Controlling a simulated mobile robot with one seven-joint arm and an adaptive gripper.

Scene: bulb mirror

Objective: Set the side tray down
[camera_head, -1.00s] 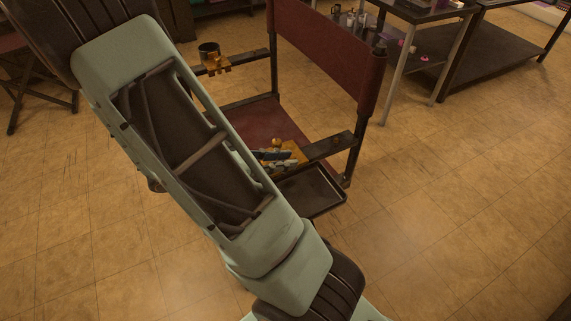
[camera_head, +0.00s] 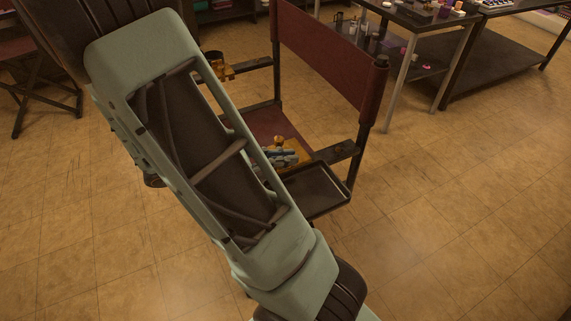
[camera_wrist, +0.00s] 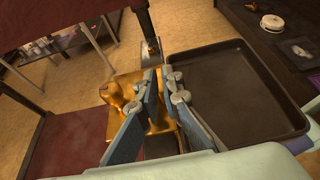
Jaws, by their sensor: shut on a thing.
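The side tray (camera_head: 318,192) is a dark, shallow, rimmed tray beside the near armrest of the folding chair. It looks about level and empty, and it also shows in the wrist view (camera_wrist: 235,95). A gold bracket (camera_wrist: 122,95) sits next to its left edge, at the armrest. My gripper (camera_wrist: 164,82) is at the bracket, beside the tray's left edge, with its blue-padded fingers closed in. It also shows in the head view (camera_head: 285,157). What exactly lies between the fingers is partly hidden; it looks like part of the tray's mount.
The chair (camera_head: 335,60) has a dark red back and seat. A cup holder (camera_head: 217,66) is on its far armrest. A table with small items (camera_head: 425,18) stands behind at the right. The floor at right is clear. My arm hides much of the left.

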